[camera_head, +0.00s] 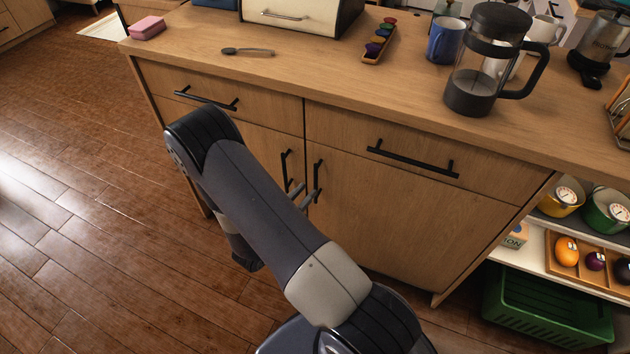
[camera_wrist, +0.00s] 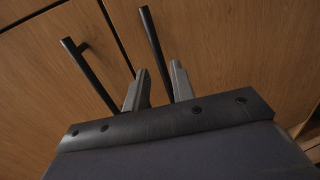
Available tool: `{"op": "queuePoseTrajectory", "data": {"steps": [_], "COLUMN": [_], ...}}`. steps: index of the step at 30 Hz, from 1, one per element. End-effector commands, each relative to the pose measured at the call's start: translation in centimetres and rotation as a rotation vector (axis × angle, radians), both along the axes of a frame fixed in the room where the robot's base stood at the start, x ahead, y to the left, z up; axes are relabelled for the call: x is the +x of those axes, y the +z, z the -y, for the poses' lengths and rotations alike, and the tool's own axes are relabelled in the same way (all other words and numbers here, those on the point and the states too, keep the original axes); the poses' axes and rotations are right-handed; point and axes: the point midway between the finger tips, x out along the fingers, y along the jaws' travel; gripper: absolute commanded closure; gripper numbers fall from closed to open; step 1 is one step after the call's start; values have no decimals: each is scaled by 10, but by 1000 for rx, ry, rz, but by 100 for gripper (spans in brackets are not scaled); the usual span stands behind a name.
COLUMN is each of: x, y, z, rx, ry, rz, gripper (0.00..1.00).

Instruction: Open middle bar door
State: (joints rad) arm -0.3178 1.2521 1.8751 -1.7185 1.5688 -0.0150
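A wooden cabinet has two closed doors side by side, each with a black vertical bar handle near the seam between them. The left door (camera_head: 262,145) has its handle (camera_head: 287,170), which also shows in the wrist view (camera_wrist: 90,75). The right door (camera_head: 400,215) has its handle (camera_head: 317,178), also in the wrist view (camera_wrist: 153,45). My gripper (camera_head: 307,191) is in front of the handles, partly hidden behind my arm. In the wrist view, its two fingers (camera_wrist: 160,68) are apart, with the lower part of the right door's handle between them. Whether they touch it is unclear.
Two closed drawers with bar handles (camera_head: 412,160) sit above the doors. The countertop (camera_head: 330,85) holds a French press (camera_head: 475,75), mugs and a spoon. Open shelves (camera_head: 565,270) are on the right. The wooden floor (camera_head: 90,220) at left is clear.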

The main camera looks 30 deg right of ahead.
Motion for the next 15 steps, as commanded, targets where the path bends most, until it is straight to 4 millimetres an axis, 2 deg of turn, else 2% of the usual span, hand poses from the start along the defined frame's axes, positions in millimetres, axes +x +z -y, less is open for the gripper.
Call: {"op": "queuePoseTrajectory", "data": {"steps": [6,15], "x": [14,25], "y": [0,0], "z": [30,50], "rx": [1,0], "ry": [-5,-1], "rz": [2,1], "gripper": [76,76]}}
